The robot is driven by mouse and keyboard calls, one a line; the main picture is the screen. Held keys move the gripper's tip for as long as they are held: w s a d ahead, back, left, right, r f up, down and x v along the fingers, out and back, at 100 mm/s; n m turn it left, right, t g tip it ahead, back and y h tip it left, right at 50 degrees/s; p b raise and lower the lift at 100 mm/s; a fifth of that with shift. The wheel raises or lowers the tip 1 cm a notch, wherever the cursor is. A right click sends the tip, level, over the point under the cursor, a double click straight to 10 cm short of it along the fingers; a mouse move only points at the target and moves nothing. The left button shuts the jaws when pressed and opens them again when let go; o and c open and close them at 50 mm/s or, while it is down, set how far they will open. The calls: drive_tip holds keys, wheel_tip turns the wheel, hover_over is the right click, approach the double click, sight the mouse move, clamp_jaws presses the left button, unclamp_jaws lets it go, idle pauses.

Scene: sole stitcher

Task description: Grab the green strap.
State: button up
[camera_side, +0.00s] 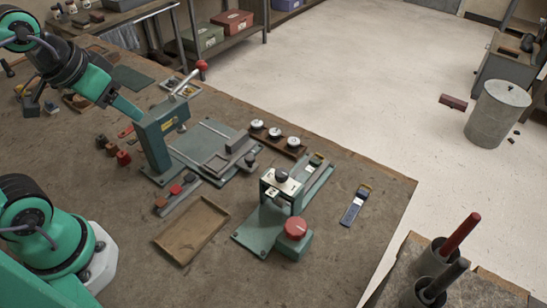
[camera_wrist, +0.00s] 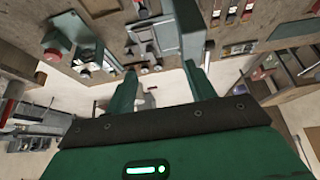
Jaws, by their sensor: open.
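I cannot make out a clearly green strap. A short dark-blue strap-like piece (camera_side: 354,207) with an olive end lies flat on the bench, right of the small press. A similar olive-ended piece (camera_side: 316,161) lies on the green fixture behind the press; its lower part is hidden. My gripper (camera_wrist: 160,76) is open and empty, its two green fingers spread in the wrist view. In the side view my gripper (camera_side: 127,107) is at the upper left by the tall green lever press, far from both pieces, its fingers not clear.
The tall lever press (camera_side: 160,132) with a red knob stands between my gripper and the strap-like pieces. The small press (camera_side: 281,184), a red button (camera_side: 295,229), a wooden tray (camera_side: 192,229) and a rack of white spools (camera_side: 275,133) are on the bench.

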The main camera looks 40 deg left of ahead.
drive_tip(key=w+d+r+g, duration=0.2)
drive_tip(key=w+d, duration=0.2)
drive_tip(key=w, duration=0.6)
drive_tip(key=g, duration=0.4)
hover_over(314, 162)
wheel_tip(314, 162, down, 17)
drive_tip(key=shift+f, duration=0.15)
drive_tip(key=shift+f, duration=1.3)
